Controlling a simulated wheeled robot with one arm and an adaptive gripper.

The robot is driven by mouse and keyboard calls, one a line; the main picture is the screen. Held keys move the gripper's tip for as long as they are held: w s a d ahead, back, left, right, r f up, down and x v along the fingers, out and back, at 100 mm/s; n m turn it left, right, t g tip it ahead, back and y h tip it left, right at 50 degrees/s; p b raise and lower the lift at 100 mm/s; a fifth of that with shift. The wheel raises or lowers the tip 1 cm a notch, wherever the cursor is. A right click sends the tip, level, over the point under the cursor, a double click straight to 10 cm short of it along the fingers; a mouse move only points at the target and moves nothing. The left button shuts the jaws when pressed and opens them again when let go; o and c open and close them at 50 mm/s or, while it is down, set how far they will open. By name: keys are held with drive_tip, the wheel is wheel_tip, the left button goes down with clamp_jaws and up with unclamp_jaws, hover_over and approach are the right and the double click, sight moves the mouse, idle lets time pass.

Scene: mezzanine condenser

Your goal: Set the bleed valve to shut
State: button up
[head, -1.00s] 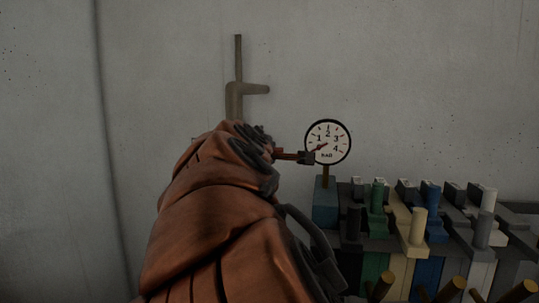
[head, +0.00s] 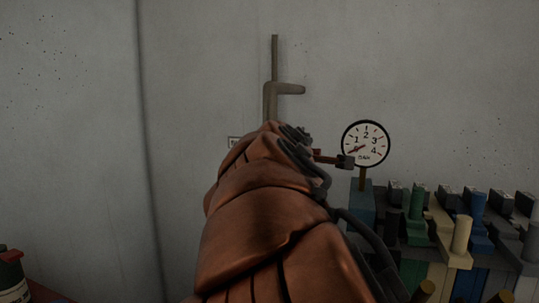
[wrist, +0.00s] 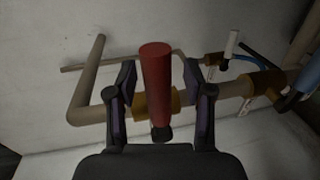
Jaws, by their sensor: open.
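A red cylindrical handle (wrist: 156,75) stands out toward the camera in the wrist view, with a dark end at its lower tip. A brass-coloured valve body (wrist: 150,104) on the tan pipe (wrist: 88,114) sits behind it. My gripper (wrist: 163,92) is open, with one dark finger on each side of the red handle and gaps visible on both sides. No label shows legibly, so I cannot confirm this is the bleed valve.
A round gauge (head: 365,144) on the wall reads just under 1 bar. Several coloured blocks with upright pegs stand at lower right, including a blue one (head: 478,208). In the wrist view a white-handled fitting (wrist: 231,44) sits to the right. The wall at left is bare.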

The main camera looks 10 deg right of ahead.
wheel_tip(320, 180, up, 9)
drive_tip(key=shift+f, duration=0.1)
drive_tip(key=shift+r, duration=0.6)
idle(0.4)
drive_tip(key=a+v, duration=0.1)
drive_tip(key=v, duration=0.7)
drive_tip(key=shift+a+f+p, duration=0.15)
drive_tip(key=shift+a+p, duration=0.15)
idle(0.9)
idle(0.4)
